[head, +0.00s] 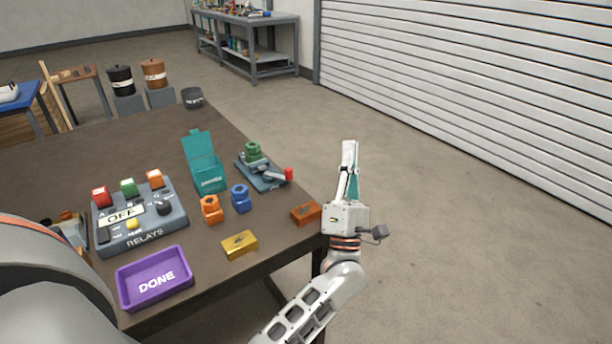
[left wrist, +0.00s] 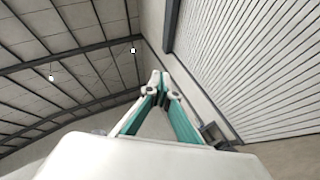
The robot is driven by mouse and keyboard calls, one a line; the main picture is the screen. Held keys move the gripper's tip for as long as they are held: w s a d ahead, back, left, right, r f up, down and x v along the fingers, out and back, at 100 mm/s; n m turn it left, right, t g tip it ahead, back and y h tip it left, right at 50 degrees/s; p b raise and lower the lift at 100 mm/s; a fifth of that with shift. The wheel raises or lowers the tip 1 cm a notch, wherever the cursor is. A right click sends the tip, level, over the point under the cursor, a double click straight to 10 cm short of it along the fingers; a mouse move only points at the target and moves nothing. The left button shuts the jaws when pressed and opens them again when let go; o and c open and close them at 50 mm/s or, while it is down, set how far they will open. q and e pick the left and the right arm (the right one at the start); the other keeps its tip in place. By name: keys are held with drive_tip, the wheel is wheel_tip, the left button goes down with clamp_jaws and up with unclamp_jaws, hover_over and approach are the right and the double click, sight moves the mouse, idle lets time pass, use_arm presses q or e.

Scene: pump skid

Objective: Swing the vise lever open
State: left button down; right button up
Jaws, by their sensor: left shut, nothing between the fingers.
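The vise (head: 260,174) is a small grey-blue fixture near the table's right edge. Its lever ends in a red knob (head: 289,174) at the vise's right side. A green nut-like part (head: 253,151) sits at the back of the vise; how it is held is too small to tell. My left gripper (head: 349,146) is right of the vise, beyond the table edge, pointing up and apart from the lever. In the left wrist view its fingertips (left wrist: 158,78) meet with nothing between them; the vise is not in that view. My right gripper is not in view.
An open teal box (head: 208,180) stands left of the vise. Orange (head: 210,209) and blue (head: 240,198) parts, a brown block (head: 305,212) and a yellow block (head: 239,245) lie in front. A relay box (head: 138,219) and purple tray (head: 154,278) are left. Floor at right is clear.

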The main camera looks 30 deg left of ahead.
use_arm(q)
drive_tip(key=w+a+f+n+g+y+b, duration=0.1)
drive_tip(key=a+n+g+y+b, duration=0.4)
drive_tip(key=n+g, duration=0.75)
drive_tip(key=w+a+f+n+g+y+b, duration=0.15)
drive_tip(key=n+g+y, duration=0.6)
drive_tip(key=n, duration=0.95)
drive_tip(key=w+f+n+g+h+b, duration=0.4)
drive_tip(key=f+n+h, duration=0.3)
drive_tip(key=n, duration=0.5)
drive_tip(key=shift+w+d+f+n+g, duration=0.2)
drive_tip(key=shift+f+n+g, duration=0.2)
drive_tip(key=shift+f, duration=0.45)
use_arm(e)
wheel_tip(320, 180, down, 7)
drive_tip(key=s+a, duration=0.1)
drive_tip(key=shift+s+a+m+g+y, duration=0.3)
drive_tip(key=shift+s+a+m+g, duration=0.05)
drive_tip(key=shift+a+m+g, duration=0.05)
use_arm(q)
drive_tip(key=shift+a, duration=0.15)
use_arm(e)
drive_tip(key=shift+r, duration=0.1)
